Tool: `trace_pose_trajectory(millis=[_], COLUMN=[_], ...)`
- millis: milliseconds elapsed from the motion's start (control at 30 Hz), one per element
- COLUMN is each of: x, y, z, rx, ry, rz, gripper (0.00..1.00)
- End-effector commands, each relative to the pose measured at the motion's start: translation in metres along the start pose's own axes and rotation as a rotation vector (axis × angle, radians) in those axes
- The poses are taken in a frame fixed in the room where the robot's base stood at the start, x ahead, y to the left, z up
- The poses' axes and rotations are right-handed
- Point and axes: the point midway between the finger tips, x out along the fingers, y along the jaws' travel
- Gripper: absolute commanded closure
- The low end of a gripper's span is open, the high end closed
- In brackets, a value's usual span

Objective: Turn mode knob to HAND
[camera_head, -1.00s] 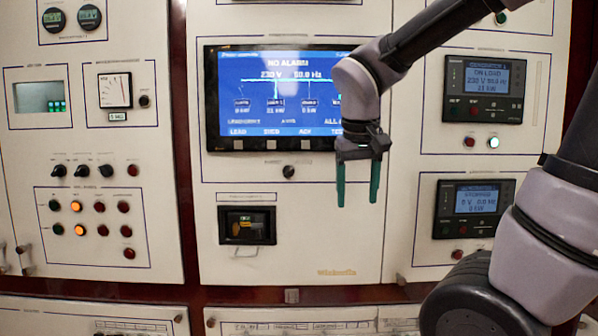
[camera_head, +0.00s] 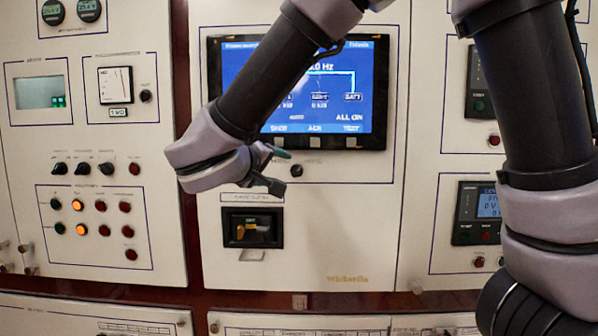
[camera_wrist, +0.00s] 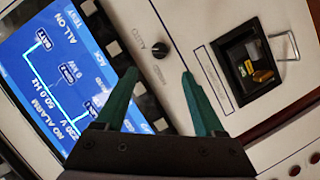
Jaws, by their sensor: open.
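A small round black knob (camera_head: 297,170) sits on the cream panel just below the large blue screen; its labels are too small to read surely. It also shows in the wrist view (camera_wrist: 160,50), beyond my fingertips and between their lines. My gripper (camera_head: 279,169) is open and empty, turned sideways just left of this knob in the head view. Its green fingers (camera_wrist: 160,76) are spread wide in the wrist view. The fingers look apart from the knob. Which way the knob points is unclear.
The blue screen (camera_head: 365,90) is partly hidden by my arm. A black recessed breaker (camera_head: 252,228) lies below. The panel right of the small knob is bare.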

Motion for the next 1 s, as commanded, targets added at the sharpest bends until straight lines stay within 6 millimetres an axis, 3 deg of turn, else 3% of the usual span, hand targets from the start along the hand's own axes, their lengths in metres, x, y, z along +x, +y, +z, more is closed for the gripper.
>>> trace_pose_trajectory(millis=[533, 700, 1000], x=[0.091, 0.103, 0.105], y=[0.001, 0.000, 0.000], z=[0.002, 0.001, 0.001], rx=[-0.002, -0.002, -0.002], ry=[-0.005, -0.004, -0.003], rz=[0.001, 0.000, -0.001], gripper=[0.29, 0.29, 0.29])
